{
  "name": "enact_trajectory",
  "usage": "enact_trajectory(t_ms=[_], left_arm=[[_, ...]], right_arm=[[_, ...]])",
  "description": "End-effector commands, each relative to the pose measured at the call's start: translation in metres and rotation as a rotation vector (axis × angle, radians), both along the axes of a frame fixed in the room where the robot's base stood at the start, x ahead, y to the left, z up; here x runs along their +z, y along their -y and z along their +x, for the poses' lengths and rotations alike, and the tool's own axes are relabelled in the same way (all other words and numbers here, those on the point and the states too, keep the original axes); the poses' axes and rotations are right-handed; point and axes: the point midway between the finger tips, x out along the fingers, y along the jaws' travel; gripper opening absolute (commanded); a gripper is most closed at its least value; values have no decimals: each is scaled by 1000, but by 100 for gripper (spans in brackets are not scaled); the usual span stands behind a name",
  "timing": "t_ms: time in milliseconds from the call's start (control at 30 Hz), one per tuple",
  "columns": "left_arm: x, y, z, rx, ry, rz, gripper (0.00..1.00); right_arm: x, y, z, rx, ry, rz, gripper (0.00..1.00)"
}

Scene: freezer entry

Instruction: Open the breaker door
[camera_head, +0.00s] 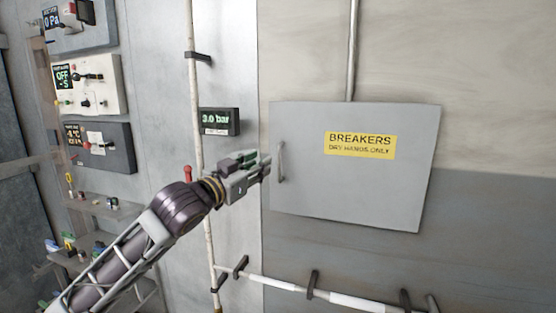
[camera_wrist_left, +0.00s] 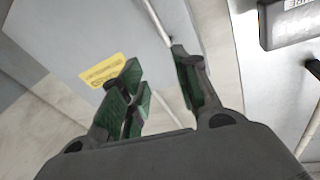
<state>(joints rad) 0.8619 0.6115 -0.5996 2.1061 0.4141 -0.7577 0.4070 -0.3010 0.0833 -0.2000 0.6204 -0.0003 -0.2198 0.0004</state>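The grey breaker door (camera_head: 350,185) hangs shut on the wall and carries a yellow BREAKERS label (camera_head: 360,145). Its upright bar handle (camera_head: 281,162) is near the door's left edge. My left gripper (camera_head: 266,166) is just left of the handle and points at it. In the left wrist view the green-padded fingers of the left gripper (camera_wrist_left: 157,60) are apart with nothing between the pads. The handle (camera_wrist_left: 157,22) shows beyond the fingertips, in line with the gap. I cannot tell whether a fingertip touches it. My right gripper is out of view.
A "3.0 bar" display (camera_head: 219,121) sits on the wall above my left gripper. Control boxes (camera_head: 90,86) and shelves (camera_head: 105,207) with small items are at the left. A pale pipe (camera_head: 345,298) runs below the door. The wall right of the door is clear.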

Motion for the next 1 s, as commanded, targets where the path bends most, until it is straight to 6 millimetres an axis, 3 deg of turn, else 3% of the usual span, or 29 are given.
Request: enact_trajectory(t_ms=[400, 1000], left_arm=[[-21, -8, 5, 37, -171, -99, 32], [-22, -7, 7, 36, -191, -131, 32]], right_arm=[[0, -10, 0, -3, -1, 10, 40], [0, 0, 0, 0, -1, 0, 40]])
